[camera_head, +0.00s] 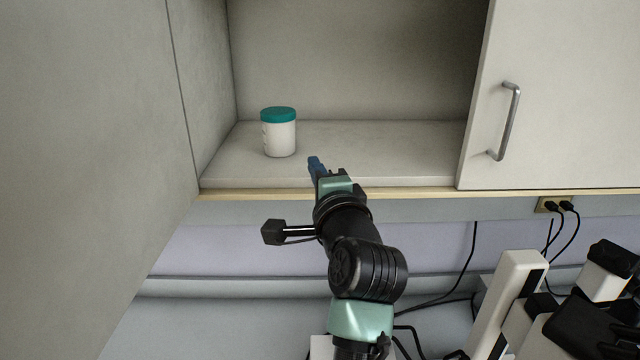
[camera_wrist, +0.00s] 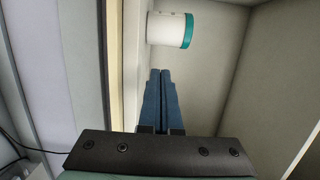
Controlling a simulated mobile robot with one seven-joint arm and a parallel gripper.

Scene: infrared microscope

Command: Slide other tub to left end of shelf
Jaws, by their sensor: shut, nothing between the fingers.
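A white tub (camera_head: 279,138) with a teal lid stands upright on the cupboard shelf (camera_head: 400,150), in the left part of the open bay. It also shows at the top of the wrist view (camera_wrist: 168,30), lying sideways in that picture. My gripper (camera_head: 314,161) is at the shelf's front edge, to the right of the tub and nearer to me. Its blue fingers are shut together and empty in the wrist view (camera_wrist: 160,74). A gap shows between the fingertips and the tub. No second tub is in view.
The cupboard's left side wall (camera_head: 208,80) bounds the shelf, and an open door (camera_head: 80,150) stands at the left. A closed door with a handle (camera_head: 506,122) covers the right. The shelf right of the tub is bare. Microscope parts (camera_head: 570,310) stand at lower right.

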